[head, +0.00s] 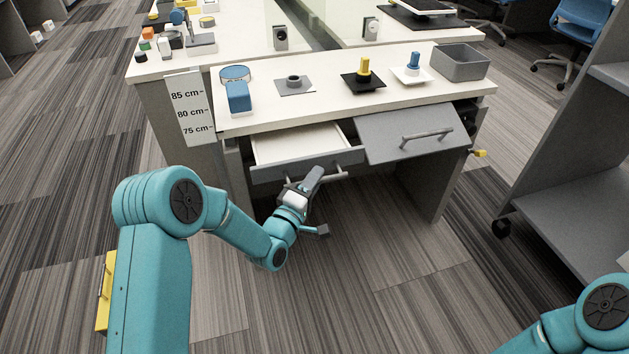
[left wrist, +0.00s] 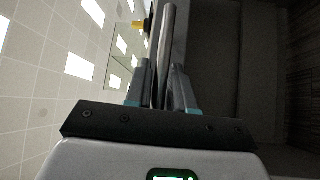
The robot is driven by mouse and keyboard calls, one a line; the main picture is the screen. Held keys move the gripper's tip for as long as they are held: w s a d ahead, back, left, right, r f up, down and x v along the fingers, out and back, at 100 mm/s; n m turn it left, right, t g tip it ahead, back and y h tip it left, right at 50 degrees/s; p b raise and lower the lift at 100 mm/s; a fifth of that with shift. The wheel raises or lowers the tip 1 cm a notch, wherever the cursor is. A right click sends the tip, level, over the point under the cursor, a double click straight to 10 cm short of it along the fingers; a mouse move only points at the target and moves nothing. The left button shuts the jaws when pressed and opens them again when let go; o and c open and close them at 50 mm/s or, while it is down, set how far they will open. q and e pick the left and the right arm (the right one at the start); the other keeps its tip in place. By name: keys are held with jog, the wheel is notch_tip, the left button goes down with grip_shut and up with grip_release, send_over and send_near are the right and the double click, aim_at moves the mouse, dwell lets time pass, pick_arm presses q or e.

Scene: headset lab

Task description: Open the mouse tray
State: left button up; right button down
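A shallow drawer with a pale inside (head: 300,143) and a grey front (head: 265,174) stands pulled out under the desk's left half. I cannot tell if this is the mouse tray. Its bar handle (head: 335,176) runs across the front. My left gripper (head: 314,180) is at the middle of this handle. In the left wrist view the handle bar (left wrist: 168,40) passes between the two fingers (left wrist: 162,75), which look closed on it. To the right, a grey panel (head: 385,146) with its own handle (head: 428,134) hangs tilted. My right gripper is out of view.
A grey shelf unit (head: 570,175) stands at right. The floor before the desk is clear.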

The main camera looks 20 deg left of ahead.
pick_arm(q)
jog(key=shift+o, duration=0.7)
jog(key=shift+s, duration=0.1)
jog(key=shift+s+a+f, duration=0.1)
jog(key=shift+s, duration=0.15)
jog(key=v, duration=1.5)
jog(key=shift+s, duration=0.35)
